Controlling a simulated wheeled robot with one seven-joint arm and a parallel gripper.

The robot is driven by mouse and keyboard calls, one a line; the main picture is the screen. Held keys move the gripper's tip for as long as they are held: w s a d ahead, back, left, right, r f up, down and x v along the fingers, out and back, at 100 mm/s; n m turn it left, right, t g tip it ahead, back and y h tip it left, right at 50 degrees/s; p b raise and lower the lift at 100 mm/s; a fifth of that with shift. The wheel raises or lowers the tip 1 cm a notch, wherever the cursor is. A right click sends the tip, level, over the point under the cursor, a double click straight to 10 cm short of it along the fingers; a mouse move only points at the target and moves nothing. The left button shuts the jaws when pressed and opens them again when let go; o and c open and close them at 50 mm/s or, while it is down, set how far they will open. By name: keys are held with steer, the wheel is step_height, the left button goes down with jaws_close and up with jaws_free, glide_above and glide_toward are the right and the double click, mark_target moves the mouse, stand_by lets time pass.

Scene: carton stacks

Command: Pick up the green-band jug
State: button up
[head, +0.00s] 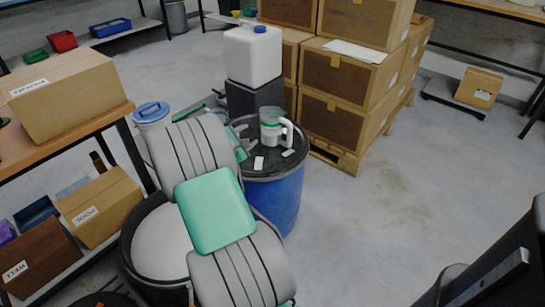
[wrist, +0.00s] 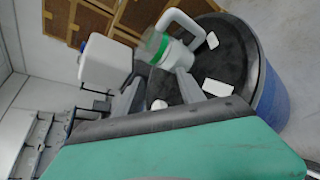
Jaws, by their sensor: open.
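The green-band jug (head: 270,127) is pale, with a green band and a white handle on its right side in the head view. It stands on the black lid of a blue drum (head: 275,205). In the wrist view the jug (wrist: 172,55) appears tilted, just beyond the fingertips, with its handle toward the top. My gripper (wrist: 158,77) is open, its two grey fingers reaching over the lid toward the jug, with nothing held between them. In the head view my grey and green arm hides most of the gripper, left of the jug.
Small white pieces (head: 258,163) lie on the drum lid. A white canister with a blue cap (head: 253,55) stands on a dark box behind the jug. Stacked cartons (head: 345,75) on a pallet stand behind right. A table with a carton (head: 65,95) is at left.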

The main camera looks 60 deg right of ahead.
mark_target(289, 141)
steer(key=s+d+f+n+h+b, duration=0.1)
steer(key=s+d+f+n, duration=0.1)
steer(key=f, duration=0.1)
steer(key=s+d+f+n+g+h+b, duration=0.1)
steer(key=s+d+f+n, duration=0.2)
steer(key=s+d+f+n+h+b, duration=0.2)
steer(key=s+d+f, duration=0.1)
steer(key=f, duration=0.1)
steer(key=shift+d, duration=0.25)
steer(key=shift+n, duration=0.5)
steer(key=d+b, duration=0.3)
steer(key=d, duration=0.4)
steer(key=shift+s+d, duration=0.1)
steer(key=shift+d, duration=0.05)
steer(key=shift+d+r, duration=0.25)
steer(key=shift+d, duration=0.1)
steer(key=shift+c, duration=0.6)
jaws_close()
steer(key=shift+r, duration=0.1)
